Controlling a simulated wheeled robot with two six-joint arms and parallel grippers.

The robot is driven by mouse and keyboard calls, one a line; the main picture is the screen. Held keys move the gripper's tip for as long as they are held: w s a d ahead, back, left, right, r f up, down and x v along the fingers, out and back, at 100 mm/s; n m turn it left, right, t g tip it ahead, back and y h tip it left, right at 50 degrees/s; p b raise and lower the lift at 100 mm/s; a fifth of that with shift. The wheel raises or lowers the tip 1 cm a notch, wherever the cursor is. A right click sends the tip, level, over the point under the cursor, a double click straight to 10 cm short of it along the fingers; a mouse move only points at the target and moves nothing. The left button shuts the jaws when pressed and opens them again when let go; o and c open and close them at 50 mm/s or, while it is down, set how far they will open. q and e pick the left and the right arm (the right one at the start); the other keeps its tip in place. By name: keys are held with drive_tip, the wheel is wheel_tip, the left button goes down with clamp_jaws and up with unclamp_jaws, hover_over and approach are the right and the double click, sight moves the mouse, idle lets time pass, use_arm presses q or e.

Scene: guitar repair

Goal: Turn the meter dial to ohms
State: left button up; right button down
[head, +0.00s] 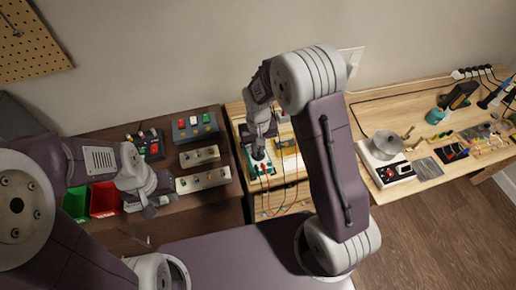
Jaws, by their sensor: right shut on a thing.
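The meter (264,170), a small teal-edged box with red spots on its front part, sits on the light wooden bench in the middle of the head view. Thin leads run down from it. My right gripper (258,150) points down onto the meter and is shut on its dial. The gripper covers the dial, so its pointer and setting cannot be read. My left gripper (148,203) hangs over the dark bench at the left, apart from the meter. Its fingers are too small and dim to tell whether they are open.
Green (76,203) and red (104,199) bins stand beside my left gripper. Boxes with coloured buttons (195,127) and pale switch strips (203,180) lie on the dark bench. A yellow item (286,147) is close right of the meter. A metal pot (388,143) stands on the right bench.

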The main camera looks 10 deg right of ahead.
drive_tip(key=shift+r+n, duration=0.1)
drive_tip(key=shift+n, duration=0.5)
drive_tip(key=shift+n+p, duration=0.55)
drive_tip(key=shift+n, duration=0.25)
drive_tip(key=shift+a+n+p, duration=0.1)
drive_tip(key=shift+n+p, duration=0.3)
drive_tip(key=shift+n, duration=1.5)
drive_tip(key=c, duration=1.5)
unclamp_jaws()
wheel_tip(320, 180, up, 9)
